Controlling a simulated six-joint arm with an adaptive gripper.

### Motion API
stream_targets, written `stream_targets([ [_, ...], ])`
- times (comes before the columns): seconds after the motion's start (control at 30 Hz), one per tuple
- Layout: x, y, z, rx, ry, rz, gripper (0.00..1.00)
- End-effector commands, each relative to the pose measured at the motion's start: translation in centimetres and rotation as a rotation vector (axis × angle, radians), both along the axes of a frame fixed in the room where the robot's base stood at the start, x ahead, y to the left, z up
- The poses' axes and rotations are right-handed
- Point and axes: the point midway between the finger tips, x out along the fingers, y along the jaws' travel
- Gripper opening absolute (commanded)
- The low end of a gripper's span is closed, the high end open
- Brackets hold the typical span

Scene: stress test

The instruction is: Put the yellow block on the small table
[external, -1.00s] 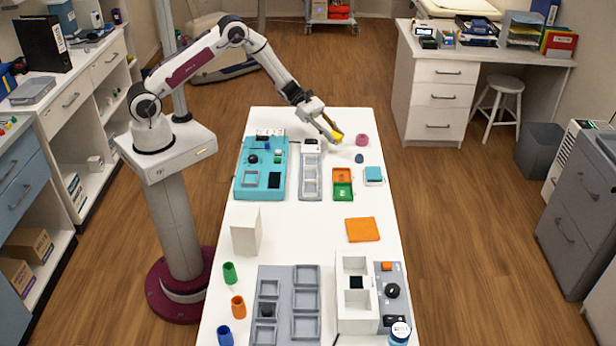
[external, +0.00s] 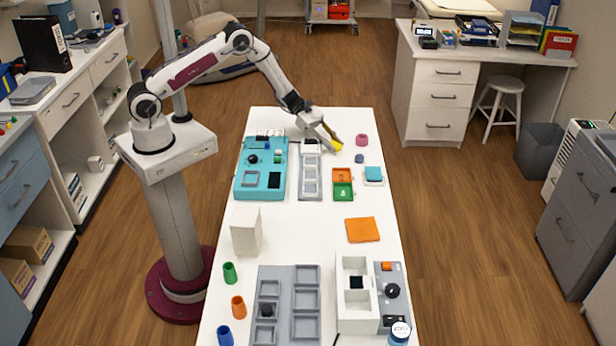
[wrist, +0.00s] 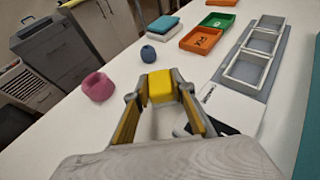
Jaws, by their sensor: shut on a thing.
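The yellow block (external: 336,145) is at the far end of the white table, between the fingers of my gripper (external: 332,141). In the wrist view the yellow block (wrist: 161,86) sits between the fingertips of my gripper (wrist: 160,88), which is shut on it. I cannot tell whether the block touches the tabletop. No thing is clearly marked as the small table. A teal pad on a white base (external: 374,175) and a flat orange square (external: 362,229) lie on the right side of the white table.
A pink ring-like piece (external: 361,140) and a small blue piece (external: 359,158) stand right of the block. A grey three-compartment tray (external: 311,178), orange and green bins (external: 343,191) and a teal box (external: 261,181) lie nearer. Bare table surrounds the orange square.

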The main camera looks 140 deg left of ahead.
Motion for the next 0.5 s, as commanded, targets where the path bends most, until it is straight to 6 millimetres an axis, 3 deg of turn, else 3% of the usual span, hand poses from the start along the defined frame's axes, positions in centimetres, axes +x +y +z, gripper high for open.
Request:
stream_targets([
  [0.43,0.0,0.0,-0.35,-0.001,0.0,0.0,0.06],
  [0.47,0.0,0.0,-0.34,-0.001,0.0,0.0,0.29],
  [0.5,0.0,0.0,-0.31,-0.001,0.0,0.0,0.4],
])
